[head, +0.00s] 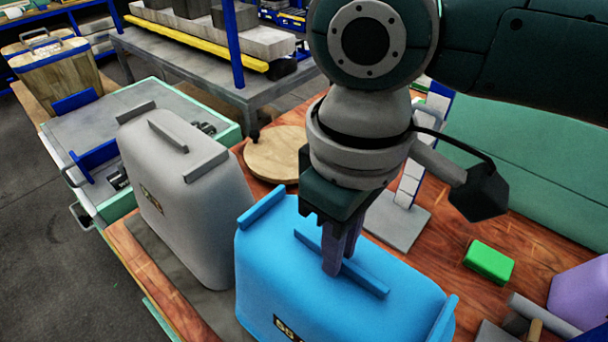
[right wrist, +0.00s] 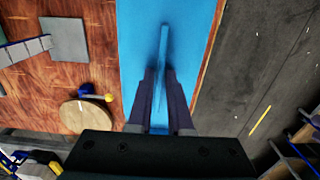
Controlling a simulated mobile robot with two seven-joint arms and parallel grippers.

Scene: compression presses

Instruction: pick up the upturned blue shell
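The upturned blue shell (head: 340,300) stands on the wooden bench at the front middle of the head view. It has a thin raised rib (head: 371,281) along its top and a raised lip at each end. My right gripper (head: 340,262) points down at this rib from above. In the right wrist view, its two fingers (right wrist: 160,78) lie on either side of the rib (right wrist: 163,45), with narrow blue gaps showing beside it, so it looks open around the rib. The shell's front lower part is cut off by the frame. My left gripper is not in view.
A grey shell (head: 175,190) stands close on the blue shell's left. A round wooden board (head: 270,158) lies behind. A green block (head: 489,262) and a purple object (head: 580,292) are to the right. The bench (head: 430,275) has some bare wood between.

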